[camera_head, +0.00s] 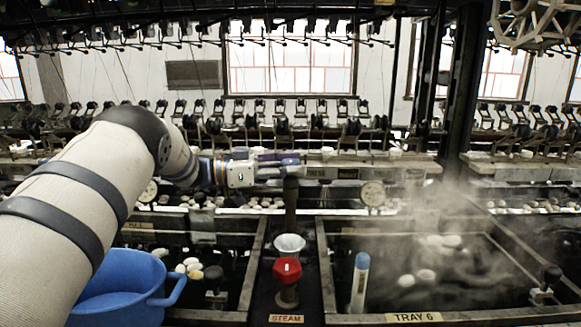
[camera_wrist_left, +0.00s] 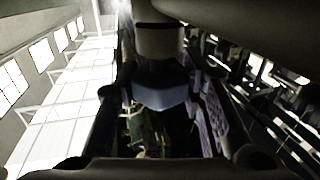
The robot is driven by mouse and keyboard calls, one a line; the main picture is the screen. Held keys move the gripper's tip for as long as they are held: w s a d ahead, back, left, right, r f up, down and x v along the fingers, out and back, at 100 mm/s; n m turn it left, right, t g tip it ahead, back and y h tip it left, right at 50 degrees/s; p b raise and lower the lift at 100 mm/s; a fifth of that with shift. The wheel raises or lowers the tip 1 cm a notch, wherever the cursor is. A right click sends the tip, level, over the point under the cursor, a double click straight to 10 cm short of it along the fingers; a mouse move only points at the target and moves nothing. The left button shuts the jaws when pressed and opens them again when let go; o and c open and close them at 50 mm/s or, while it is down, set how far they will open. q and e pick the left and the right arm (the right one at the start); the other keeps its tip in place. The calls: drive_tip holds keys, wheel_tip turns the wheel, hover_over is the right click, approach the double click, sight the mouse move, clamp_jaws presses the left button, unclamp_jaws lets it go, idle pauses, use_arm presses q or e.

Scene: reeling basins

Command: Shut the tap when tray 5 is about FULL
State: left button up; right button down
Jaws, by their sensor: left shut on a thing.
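My left gripper (camera_head: 290,165) reaches in from the left and is shut at the top of the dark upright tap (camera_head: 291,205) between two basins. The exact grip on the tap is hidden by the fingers. In the left wrist view my gripper (camera_wrist_left: 165,115) shows dark and close, with a pale grey-blue part between its fingers. The basin on the left (camera_head: 250,262) holds dark liquid and several pale cocoons; its label is too unclear to read as tray 5, and its level cannot be told. No stream from the tap is discernible.
A blue tub (camera_head: 125,293) is at front left. Tray 6 (camera_head: 323,270) steams at right, with a blue-capped stick (camera_head: 360,285) at its near left. Reeling machinery spans the back.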

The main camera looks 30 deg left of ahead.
use_arm(q)
drive_tip(key=o, duration=1.2)
drive_tip(key=shift+c, duration=0.2)
drive_tip(key=v, duration=1.2)
